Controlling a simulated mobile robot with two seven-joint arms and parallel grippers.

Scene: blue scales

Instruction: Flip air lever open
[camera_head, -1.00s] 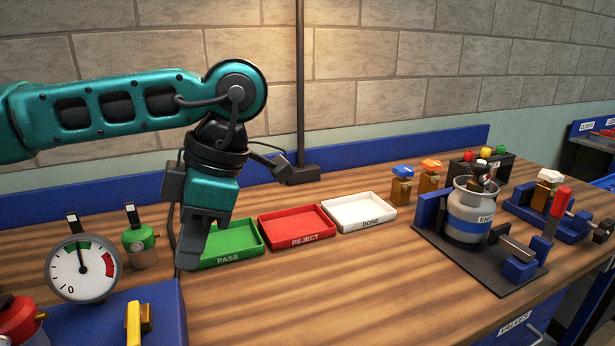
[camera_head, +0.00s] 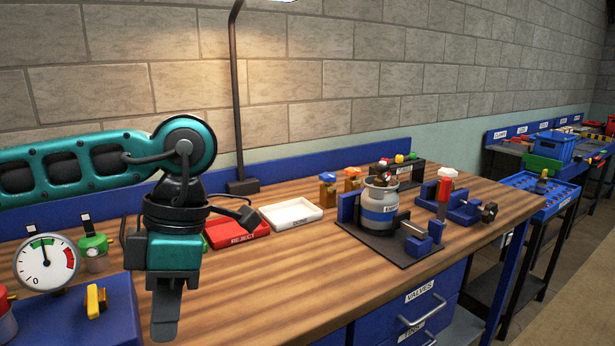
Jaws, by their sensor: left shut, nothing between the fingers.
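A yellow lever (camera_head: 95,300) stands upright on a blue box (camera_head: 115,325) at the lower left; it may be the air lever, but I see no label on it. A round white gauge (camera_head: 46,262) with green and red bands stands at the back of this box, its needle pointing up. My left gripper (camera_head: 166,325) hangs pointing down over the bench, to the right of the blue box and apart from the lever. Its fingers are shut and empty. My right gripper is out of view.
A red REJECT tray (camera_head: 235,238) and a white DONE tray (camera_head: 291,220) lie behind my left gripper. A grey cylinder (camera_head: 379,225) sits in a blue clamp fixture at the right. The bench front (camera_head: 300,300) is clear.

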